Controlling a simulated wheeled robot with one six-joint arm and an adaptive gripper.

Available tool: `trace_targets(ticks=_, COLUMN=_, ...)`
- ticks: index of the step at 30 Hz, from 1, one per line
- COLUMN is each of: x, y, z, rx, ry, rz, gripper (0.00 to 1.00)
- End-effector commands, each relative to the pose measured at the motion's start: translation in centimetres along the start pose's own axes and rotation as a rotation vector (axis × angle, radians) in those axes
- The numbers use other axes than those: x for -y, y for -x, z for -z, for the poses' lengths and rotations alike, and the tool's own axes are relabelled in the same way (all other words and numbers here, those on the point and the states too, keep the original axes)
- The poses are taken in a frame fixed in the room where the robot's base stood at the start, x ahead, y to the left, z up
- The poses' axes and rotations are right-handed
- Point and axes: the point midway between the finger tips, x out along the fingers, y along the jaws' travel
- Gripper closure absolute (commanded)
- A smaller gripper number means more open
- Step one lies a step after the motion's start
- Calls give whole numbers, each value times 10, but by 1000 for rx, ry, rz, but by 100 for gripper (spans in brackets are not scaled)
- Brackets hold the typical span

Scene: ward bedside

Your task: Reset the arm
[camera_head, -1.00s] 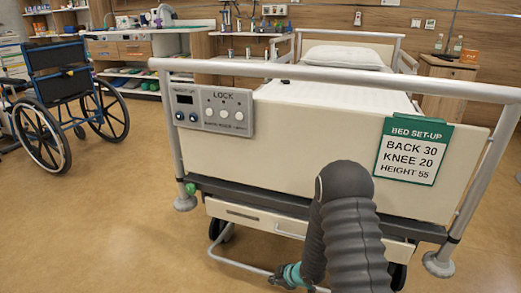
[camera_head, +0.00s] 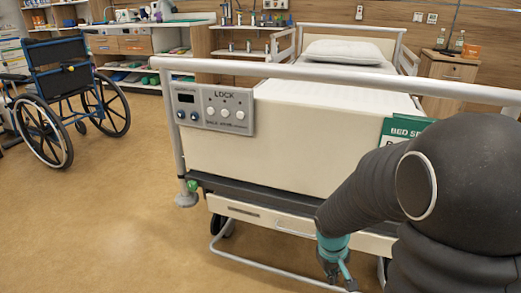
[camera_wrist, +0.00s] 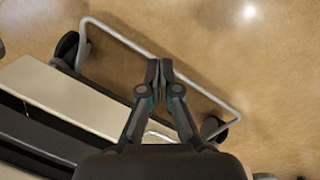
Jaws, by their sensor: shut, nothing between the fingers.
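My gripper (camera_wrist: 159,72) points down at the floor in the wrist view, its two dark fingers together with nothing between them. In the head view my gripper (camera_head: 338,272) hangs low at the foot of the bed, in front of the bed's lower frame, partly hidden by my arm. My arm is bent, and its thick dark links fill the lower right of the head view. The bed's footboard (camera_head: 280,150) stands behind it. I cannot tell the exact gap between arm and footboard.
A control panel (camera_head: 213,108) marked LOCK is on the footboard's left. A green and white set-up card (camera_head: 396,132) is mostly hidden behind my arm. A wheelchair (camera_head: 62,95) stands at the left. The floor (camera_head: 110,215) between wheelchair and bed is clear.

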Motion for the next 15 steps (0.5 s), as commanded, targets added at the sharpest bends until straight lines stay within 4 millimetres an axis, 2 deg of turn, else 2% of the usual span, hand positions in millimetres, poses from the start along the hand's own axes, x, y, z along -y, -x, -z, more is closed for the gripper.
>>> trace_targets(ticks=1, x=0, y=21, z=-8, rx=-7, ry=-32, rz=5, gripper=100)
trace_targets(ticks=3, x=3, y=43, z=-22, rx=-7, ry=-74, rz=18, gripper=100)
trace_targets(ticks=15, x=24, y=153, z=-85, rx=-115, ry=-242, rz=103, gripper=100)
